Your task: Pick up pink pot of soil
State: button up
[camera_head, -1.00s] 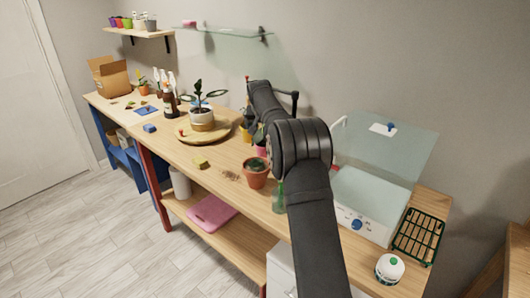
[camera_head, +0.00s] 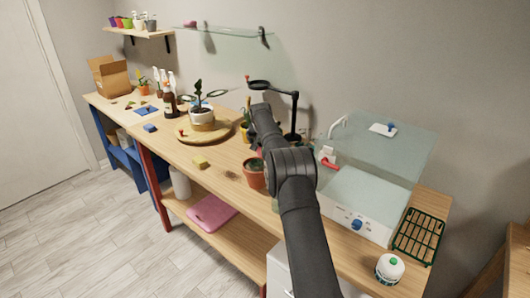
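The pink pot is mostly hidden behind my arm. A small pink sliver (camera_head: 260,152) shows at the arm's left edge, just behind the terracotta pot (camera_head: 254,178). I cannot see the soil in it. My arm reaches over the bench from the front, its forearm pointing toward the back wall. My gripper is hidden behind the forearm, so I cannot see its fingers or what is between them.
A yellow pot (camera_head: 246,131) stands left of my forearm. A potted plant (camera_head: 201,118) stands on a round wooden board (camera_head: 182,137). A clear-lidded white box (camera_head: 362,205), black stand lamp (camera_head: 294,115) and green rack (camera_head: 418,235) are right. A yellow sponge (camera_head: 200,162) lies on the bench.

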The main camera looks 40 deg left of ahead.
jog(key=c, duration=1.5)
